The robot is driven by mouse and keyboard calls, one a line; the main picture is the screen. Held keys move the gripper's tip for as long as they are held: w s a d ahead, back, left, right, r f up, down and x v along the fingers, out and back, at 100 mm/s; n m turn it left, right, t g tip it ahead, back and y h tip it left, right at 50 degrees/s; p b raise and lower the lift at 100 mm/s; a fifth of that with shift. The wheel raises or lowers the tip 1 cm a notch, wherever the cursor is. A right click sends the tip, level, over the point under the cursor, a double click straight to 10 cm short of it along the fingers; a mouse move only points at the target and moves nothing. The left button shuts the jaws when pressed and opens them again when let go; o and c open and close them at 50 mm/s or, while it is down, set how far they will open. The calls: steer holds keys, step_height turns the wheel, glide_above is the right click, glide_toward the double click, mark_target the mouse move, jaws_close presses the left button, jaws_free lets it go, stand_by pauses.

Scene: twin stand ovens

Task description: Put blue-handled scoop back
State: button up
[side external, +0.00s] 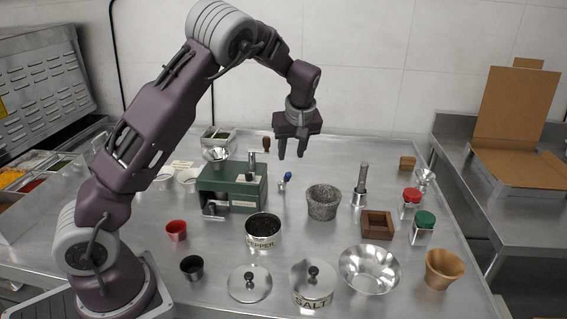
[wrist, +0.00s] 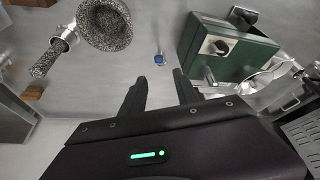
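The blue-handled scoop (side external: 287,178) is small and sits on the steel table between the green grinder and the stone mortar. In the wrist view its blue handle end (wrist: 159,59) shows just beyond my fingertips, roughly in line with the gap between them. How its metal part rests is too small to tell. My gripper (side external: 291,156) hangs fingers-down above and a little to the right of the scoop, clear of it. Its two fingers are apart with nothing between them, also in the wrist view (wrist: 156,84).
The green grinder (side external: 232,188) with its crank stands left of the scoop. The stone mortar (side external: 323,203) and a metal cup with a pestle (side external: 360,190) stand right. The pepper pot (side external: 263,232), salt pot (side external: 312,284) and metal bowl (side external: 369,270) are nearer the front.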

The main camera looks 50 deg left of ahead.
steer(key=s+d+r+m+t+h, duration=0.15)
steer(key=s+d+r+m, duration=0.25)
steer(key=s+d+r, duration=0.4)
steer(key=s+d+r+m+t+h, duration=0.1)
steer(key=s+d+r+m+h, duration=0.2)
steer(key=s+d+r, duration=0.5)
steer(key=s+d+f+m, duration=0.1)
steer(key=s+f+m, duration=0.1)
steer(key=s, duration=0.6)
steer(key=s+d+f+m+t, duration=0.1)
steer(key=s+m, duration=0.3)
steer(key=s, duration=0.5)
steer(key=shift+s+f+m, duration=0.15)
steer(key=shift+f+m, duration=0.15)
steer(key=shift+f, duration=0.2)
